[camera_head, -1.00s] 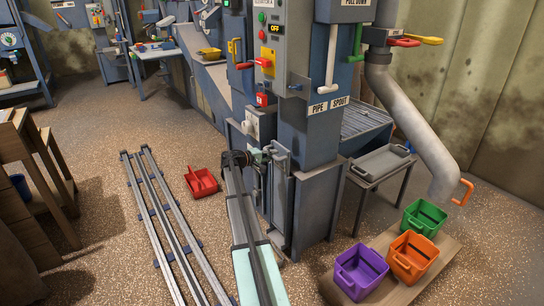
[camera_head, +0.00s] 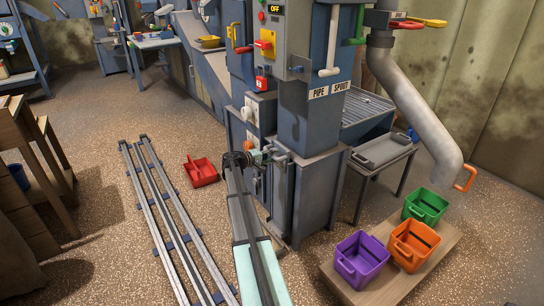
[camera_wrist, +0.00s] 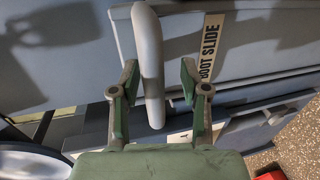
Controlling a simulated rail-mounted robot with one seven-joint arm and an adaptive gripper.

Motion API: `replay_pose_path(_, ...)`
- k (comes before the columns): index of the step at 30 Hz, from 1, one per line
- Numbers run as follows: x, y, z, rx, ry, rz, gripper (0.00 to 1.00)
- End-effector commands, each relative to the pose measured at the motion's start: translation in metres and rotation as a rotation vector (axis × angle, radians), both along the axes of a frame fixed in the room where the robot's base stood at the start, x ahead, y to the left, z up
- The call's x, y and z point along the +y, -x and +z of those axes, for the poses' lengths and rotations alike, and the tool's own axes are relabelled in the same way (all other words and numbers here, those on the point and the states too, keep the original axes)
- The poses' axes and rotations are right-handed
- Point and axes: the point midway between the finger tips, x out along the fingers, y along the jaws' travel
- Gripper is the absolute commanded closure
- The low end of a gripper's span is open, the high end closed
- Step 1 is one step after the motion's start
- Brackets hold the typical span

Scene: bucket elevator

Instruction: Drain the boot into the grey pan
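The blue-grey elevator boot (camera_head: 316,195) stands in the middle of the head view. My gripper (camera_head: 268,155) is at its left side, small and partly hidden by my arm. In the wrist view my gripper (camera_wrist: 158,95) is open, with one green-padded finger on each side of a grey bar handle (camera_wrist: 151,60). Gaps show between the bar and both fingers. A "BOOT SLIDE" label (camera_wrist: 210,48) is just right of the handle. A grey pan (camera_head: 381,151) sits on a small stand right of the boot in the head view.
A red scoop-like tray (camera_head: 201,171) lies on the floor left of the boot. Purple (camera_head: 361,259), orange (camera_head: 413,245) and green (camera_head: 425,205) bins stand on a wooden board (camera_head: 385,292) under the spout pipe (camera_head: 415,110). Floor rails (camera_head: 170,215) run at left.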

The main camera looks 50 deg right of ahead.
Motion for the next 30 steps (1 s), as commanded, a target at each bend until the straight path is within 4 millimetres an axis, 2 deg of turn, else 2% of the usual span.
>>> replay_pose_path(7,0.003,-0.001,0.002,0.0,0.002,0.001,0.55)
replay_pose_path(11,0.015,-0.005,0.005,0.0,0.002,0.002,0.55)
replay_pose_path(24,0.089,-0.029,0.021,0.0,0.001,0.002,0.55)
replay_pose_path(30,0.107,-0.036,0.025,0.0,0.001,0.0,0.55)
